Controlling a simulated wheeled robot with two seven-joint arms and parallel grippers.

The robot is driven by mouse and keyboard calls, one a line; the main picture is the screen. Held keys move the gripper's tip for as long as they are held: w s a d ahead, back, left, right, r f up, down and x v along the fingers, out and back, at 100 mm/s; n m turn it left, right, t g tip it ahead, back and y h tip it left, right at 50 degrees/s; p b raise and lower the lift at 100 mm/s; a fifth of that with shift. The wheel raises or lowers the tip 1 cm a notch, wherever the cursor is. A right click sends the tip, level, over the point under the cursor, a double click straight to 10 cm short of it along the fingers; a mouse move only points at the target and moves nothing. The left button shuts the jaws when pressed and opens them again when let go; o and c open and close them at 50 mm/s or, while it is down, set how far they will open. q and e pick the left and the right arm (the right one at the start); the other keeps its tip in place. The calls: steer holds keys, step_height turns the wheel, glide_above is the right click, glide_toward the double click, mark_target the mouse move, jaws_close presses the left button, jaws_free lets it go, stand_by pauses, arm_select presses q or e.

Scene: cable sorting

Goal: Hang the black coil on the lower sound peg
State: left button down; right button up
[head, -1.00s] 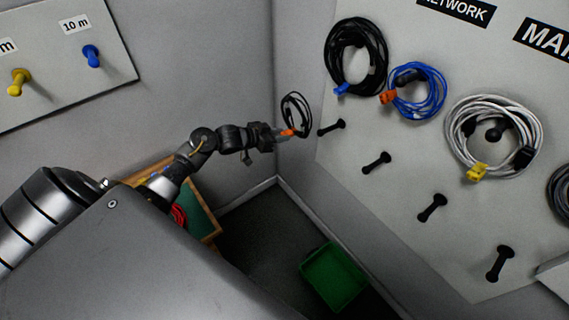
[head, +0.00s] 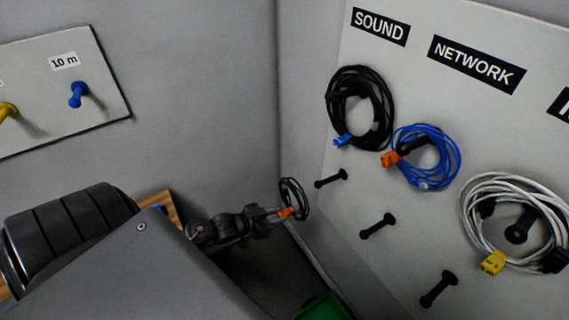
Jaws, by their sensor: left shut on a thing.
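A small black coil (head: 295,194) with an orange tie is held by my left gripper (head: 281,214), which is shut on it at the orange tie. The coil hangs in the air to the left of the lower sound peg (head: 331,178), a short black peg in the column under the SOUND label (head: 380,27). In the picture the coil and the peg are apart. A larger black coil (head: 360,108) with a blue tie hangs above that peg and hides the upper sound peg. My right gripper is out of view.
A blue coil (head: 443,160) hangs under the NETWORK label (head: 476,64), with an empty lower peg (head: 377,226) below. A white coil (head: 478,232) hangs farther right, above another empty peg (head: 438,289). A green bin (head: 324,308) is on the floor.

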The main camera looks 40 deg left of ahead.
mark_target(287, 211)
arm_select(q)
steer(key=shift+w, duration=0.1)
steer(key=shift+r, duration=0.2)
steer(key=shift+w+d, duration=0.1)
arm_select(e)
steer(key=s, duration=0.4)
arm_select(q)
steer(key=shift+w+d+f, duration=0.1)
steer(key=shift+w, duration=0.25)
steer(key=shift+r+x, duration=0.2)
steer(key=shift+x, duration=0.85)
steer(key=shift+w+d, duration=0.1)
steer(key=shift+w, duration=0.3)
steer(key=shift+b+x, duration=0.85)
steer(key=shift+x, duration=0.35)
steer(key=r+b+x, duration=0.1)
steer(key=b+x, duration=0.8)
steer(key=x, duration=0.4)
steer(key=shift+w+r+b, duration=0.3)
steer(key=shift+w, duration=0.05)
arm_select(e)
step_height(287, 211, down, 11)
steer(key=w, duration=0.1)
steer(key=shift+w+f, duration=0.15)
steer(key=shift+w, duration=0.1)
arm_select(q)
steer(key=shift+s+d+f, duration=0.1)
steer(key=shift+f, duration=0.05)
